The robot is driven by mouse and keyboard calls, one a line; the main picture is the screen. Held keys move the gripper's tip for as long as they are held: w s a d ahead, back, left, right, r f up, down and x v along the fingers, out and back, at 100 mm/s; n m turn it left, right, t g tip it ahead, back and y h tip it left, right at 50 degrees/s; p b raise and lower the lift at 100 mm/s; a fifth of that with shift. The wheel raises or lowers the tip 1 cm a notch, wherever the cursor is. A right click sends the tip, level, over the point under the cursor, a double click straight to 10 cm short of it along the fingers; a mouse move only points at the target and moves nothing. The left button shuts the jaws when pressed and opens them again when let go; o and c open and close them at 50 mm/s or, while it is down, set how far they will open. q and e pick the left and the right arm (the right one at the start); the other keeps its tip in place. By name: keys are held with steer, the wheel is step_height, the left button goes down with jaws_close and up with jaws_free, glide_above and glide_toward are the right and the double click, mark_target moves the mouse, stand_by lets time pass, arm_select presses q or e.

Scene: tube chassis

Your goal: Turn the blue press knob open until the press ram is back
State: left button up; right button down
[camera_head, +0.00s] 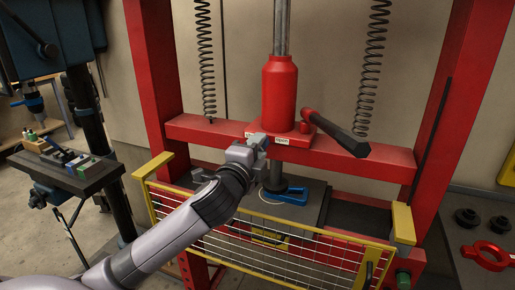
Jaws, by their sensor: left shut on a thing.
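The red press jack (280,92) stands on the red crossbeam, with a label reading "open" (282,141) at its base. My left gripper (258,143) reaches up to the left front of the jack base and is shut on the blue press knob, which the fingers hide almost wholly. The press ram (276,176) shows as a grey rod below the crossbeam, coming down close to a blue part (291,196) on the press bed. I cannot tell whether the ram touches anything. My right gripper is not in view.
A yellow-framed mesh guard (270,252) crosses the press front below my arm. A black jack lever (340,136) sticks out right of the jack. Two springs (205,60) hang beside it. A drill press table (70,172) stands left; a red ring tool (488,256) lies right.

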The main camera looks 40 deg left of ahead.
arm_select(q)
steer(key=shift+d+f+n, duration=0.1)
steer(key=shift+f+n, duration=0.3)
steer(key=shift+n, duration=0.2)
